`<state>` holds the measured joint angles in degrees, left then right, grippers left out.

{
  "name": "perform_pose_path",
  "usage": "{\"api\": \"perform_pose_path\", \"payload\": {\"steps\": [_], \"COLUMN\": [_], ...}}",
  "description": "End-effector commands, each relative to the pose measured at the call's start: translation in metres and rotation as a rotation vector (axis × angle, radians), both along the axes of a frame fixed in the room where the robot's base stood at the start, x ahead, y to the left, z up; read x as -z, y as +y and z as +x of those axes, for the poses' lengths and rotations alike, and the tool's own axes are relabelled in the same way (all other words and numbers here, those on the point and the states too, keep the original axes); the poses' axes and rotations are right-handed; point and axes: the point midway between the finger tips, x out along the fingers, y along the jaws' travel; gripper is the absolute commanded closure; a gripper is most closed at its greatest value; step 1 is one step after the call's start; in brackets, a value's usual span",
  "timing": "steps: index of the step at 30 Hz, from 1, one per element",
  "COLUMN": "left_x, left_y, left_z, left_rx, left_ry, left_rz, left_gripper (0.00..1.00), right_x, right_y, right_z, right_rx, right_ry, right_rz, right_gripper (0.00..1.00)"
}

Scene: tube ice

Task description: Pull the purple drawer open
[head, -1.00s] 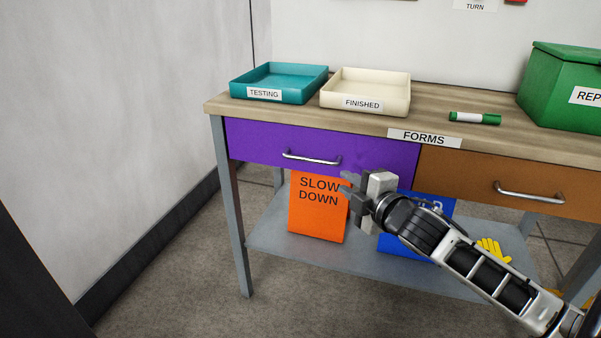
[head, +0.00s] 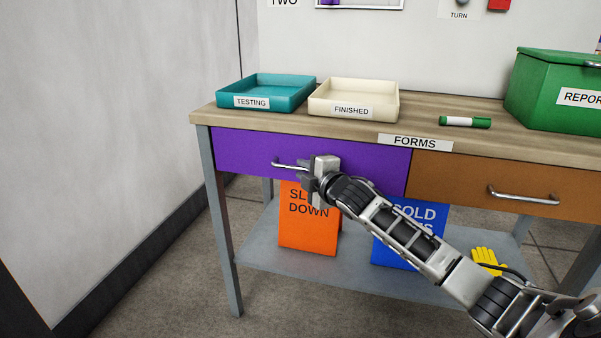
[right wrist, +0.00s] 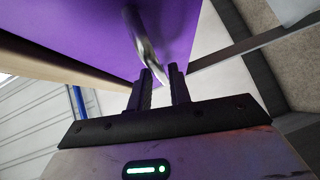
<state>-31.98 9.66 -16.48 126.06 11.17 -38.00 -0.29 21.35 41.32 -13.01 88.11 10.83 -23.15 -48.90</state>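The purple drawer (head: 240,152) is shut, its front in line with the brown drawer beside it. Its silver bar handle (head: 284,164) shows at the left end; my right gripper hides the right end in the head view. My right gripper (head: 304,176) is at the right part of the handle. In the right wrist view, its two dark fingers (right wrist: 162,82) stand apart, with the handle (right wrist: 148,45) reaching in between their tips. I cannot tell whether either finger touches it. The purple front (right wrist: 90,30) fills the upper left there. My left gripper is out of view.
A teal tray (head: 298,97), a cream tray (head: 390,104), a green marker (head: 465,121) and a green box (head: 545,95) stand on the tabletop. Below, an orange sign (head: 308,235), a blue sign (head: 395,250) and yellow gloves (head: 488,257) are on the grey shelf (head: 345,277).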

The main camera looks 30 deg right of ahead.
Motion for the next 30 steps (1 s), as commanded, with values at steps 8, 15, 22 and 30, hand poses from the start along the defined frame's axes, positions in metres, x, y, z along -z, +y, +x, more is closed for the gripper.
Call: {"api": "perform_pose_path", "payload": {"steps": [8, 15, 22, 30], "left_x": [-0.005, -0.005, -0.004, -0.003], "left_y": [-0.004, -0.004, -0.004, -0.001], "left_z": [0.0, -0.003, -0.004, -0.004], "left_rx": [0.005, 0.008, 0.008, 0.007], "left_ry": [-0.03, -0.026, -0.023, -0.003], "left_rz": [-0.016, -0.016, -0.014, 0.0], "left_gripper": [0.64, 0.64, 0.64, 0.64], "right_x": [0.004, 0.004, 0.004, 0.002], "right_y": [-0.001, -0.001, -0.001, 0.021], "right_z": [0.02, 0.021, 0.021, 0.02], "right_rx": [0.0, -0.001, 0.0, -0.021], "right_ry": [0.001, 0.001, 0.001, 0.001], "right_rz": [0.0, 0.0, 0.0, 0.003], "right_gripper": [0.8, 0.8, 1.0, 1.0]}}
